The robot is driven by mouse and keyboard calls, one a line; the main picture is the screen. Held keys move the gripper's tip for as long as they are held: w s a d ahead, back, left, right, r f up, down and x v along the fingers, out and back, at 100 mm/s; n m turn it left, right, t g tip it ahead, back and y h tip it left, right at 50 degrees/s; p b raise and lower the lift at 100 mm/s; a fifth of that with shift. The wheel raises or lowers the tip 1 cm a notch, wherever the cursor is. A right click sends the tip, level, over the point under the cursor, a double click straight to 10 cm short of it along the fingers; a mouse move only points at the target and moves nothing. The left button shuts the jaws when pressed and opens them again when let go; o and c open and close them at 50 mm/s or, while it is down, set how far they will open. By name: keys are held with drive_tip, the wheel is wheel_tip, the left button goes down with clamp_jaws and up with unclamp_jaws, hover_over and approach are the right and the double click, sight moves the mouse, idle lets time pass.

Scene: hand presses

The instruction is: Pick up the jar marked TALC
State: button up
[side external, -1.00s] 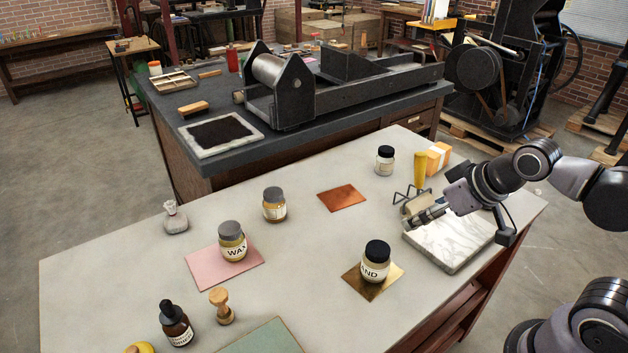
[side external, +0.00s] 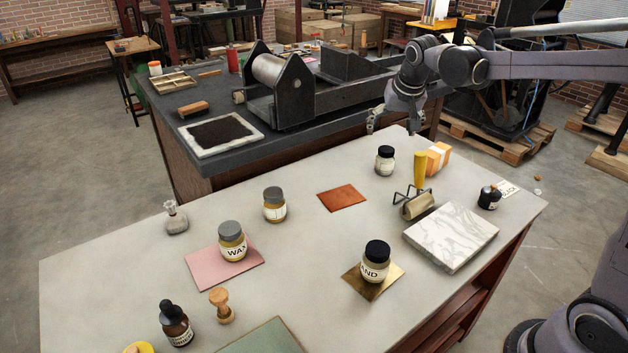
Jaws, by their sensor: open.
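No label in view can be read as TALC. A small jar with a black lid (side external: 385,161) stands upright at the back of the pale table; its lettering is too small to read. A grey-lidded jar (side external: 274,205) stands left of centre, its label turned partly away. A grey-lidded jar whose label shows "WA" (side external: 232,242) stands on a pink sheet. A black-lidded jar whose label shows "ND" (side external: 376,262) stands on a brass-coloured sheet. My gripper (side external: 391,127) is open, empty and pointing down, and appears above the small black-lidded jar in the picture.
A yellow-handled roller (side external: 418,207) on a wire stand, an orange box (side external: 438,157) and a marble slab (side external: 452,237) are near that jar. A small black bottle (side external: 489,198) stands at the right edge. A copper sheet (side external: 342,198) lies mid-table. A press (side external: 330,95) stands behind.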

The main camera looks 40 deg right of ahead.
drive_tip(key=w+d+f+m+g, duration=0.1)
drive_tip(key=w+d+f+m, duration=0.2)
drive_tip(key=w+d+f, duration=0.35)
drive_tip(key=m+g+h, duration=0.1)
drive_tip(key=m, duration=0.1)
hover_over(388, 149)
drive_tip(key=s+a, duration=0.2)
drive_tip(key=a, duration=0.1)
drive_tip(key=f, duration=0.4)
drive_tip(key=shift+w+d+f, duration=0.15)
drive_tip(key=shift+w+d, duration=0.05)
drive_tip(key=x, duration=0.5)
drive_tip(key=shift+d+f, duration=0.2)
drive_tip(key=shift+f, duration=0.05)
drive_tip(key=shift+x, duration=2.65)
drive_tip(key=shift+a, duration=0.2)
drive_tip(key=c, duration=1.5)
